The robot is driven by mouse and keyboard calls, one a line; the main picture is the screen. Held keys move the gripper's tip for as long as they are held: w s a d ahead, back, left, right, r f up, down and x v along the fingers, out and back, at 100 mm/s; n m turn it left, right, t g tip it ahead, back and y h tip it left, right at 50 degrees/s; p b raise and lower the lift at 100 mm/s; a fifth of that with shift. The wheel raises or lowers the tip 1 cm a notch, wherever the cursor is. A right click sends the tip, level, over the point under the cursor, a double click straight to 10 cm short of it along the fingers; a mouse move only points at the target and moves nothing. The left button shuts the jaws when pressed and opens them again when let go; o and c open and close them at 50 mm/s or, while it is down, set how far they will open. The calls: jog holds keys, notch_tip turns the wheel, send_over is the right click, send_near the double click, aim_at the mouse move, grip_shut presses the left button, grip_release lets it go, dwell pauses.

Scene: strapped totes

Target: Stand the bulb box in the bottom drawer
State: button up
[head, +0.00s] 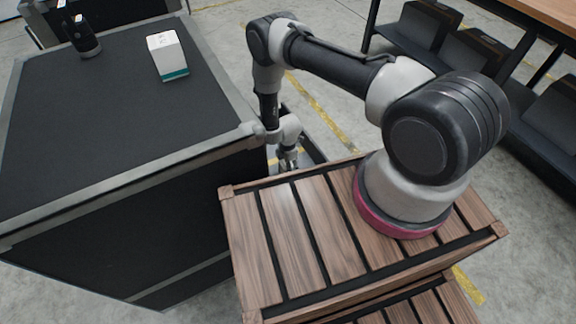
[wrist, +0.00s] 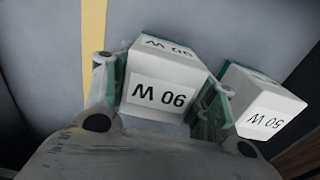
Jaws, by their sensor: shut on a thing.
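In the wrist view, my gripper (wrist: 165,105) is shut on a white bulb box (wrist: 160,72) with a teal side, its fingers on its left and right sides. Its label is upside down, ending in W; the digits are hard to tell as 60 or 90. A second white and teal box (wrist: 262,104), apparently labelled 50 W, sits just to the right, tilted in the picture. In the head view, my gripper (head: 288,160) is low beside the dark cabinet (head: 200,195), near an open drawer (head: 312,152) that is mostly hidden. I cannot tell whether the held box touches the drawer floor.
Another white box with a teal base (head: 168,57) stands on the cabinet top, with a small black object (head: 84,36) to its left. A wooden slatted crate (head: 290,240) is under my arm. A shelf with dark bins (head: 470,52) is at the right.

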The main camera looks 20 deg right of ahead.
jog(key=o, duration=1)
jog(key=shift+o, duration=0.2)
jog(key=shift+r, duration=0.1)
notch_tip(320, 180, up, 12)
jog(key=shift+r, duration=0.15)
